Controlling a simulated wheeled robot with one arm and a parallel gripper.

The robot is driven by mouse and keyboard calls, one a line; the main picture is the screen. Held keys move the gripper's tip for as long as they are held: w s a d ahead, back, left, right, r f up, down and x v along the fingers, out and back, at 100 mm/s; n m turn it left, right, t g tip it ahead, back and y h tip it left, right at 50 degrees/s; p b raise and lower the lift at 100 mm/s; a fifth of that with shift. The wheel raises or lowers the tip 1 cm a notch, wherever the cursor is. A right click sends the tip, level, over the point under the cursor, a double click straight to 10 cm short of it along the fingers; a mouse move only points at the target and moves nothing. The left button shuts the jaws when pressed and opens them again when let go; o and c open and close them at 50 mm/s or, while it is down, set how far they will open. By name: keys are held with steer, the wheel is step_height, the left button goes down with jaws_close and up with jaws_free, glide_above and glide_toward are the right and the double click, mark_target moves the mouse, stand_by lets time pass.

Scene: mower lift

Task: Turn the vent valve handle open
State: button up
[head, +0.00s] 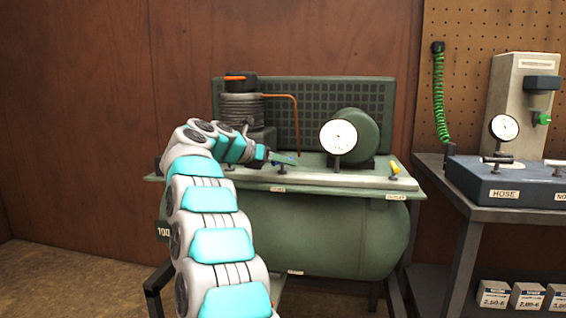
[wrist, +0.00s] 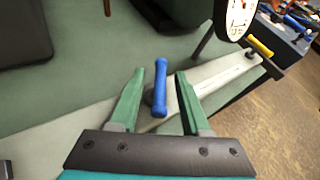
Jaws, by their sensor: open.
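A blue valve handle (wrist: 160,85) stands over the pale rail on the compressor. In the wrist view it lies between the two green fingers of my gripper (wrist: 161,78), which are open on either side of it. I see a gap on both sides, so the fingers do not appear to grip it. In the head view my gripper (head: 280,157) is at the middle of the rail and largely covers the blue handle. A label (head: 278,189) below it is too small to read surely. A yellow handle (head: 394,167) stands at the rail's right end, also in the wrist view (wrist: 261,47).
The green compressor (head: 300,238) has a round white gauge (head: 338,137) right of my gripper and a motor and copper pipe behind. A bench (head: 440,190) with a blue-grey HOSE box (head: 520,180) stands at right. Bare floor shows at lower left.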

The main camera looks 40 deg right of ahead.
steer(key=shift+d, duration=0.15)
jaws_close()
stand_by(0.5)
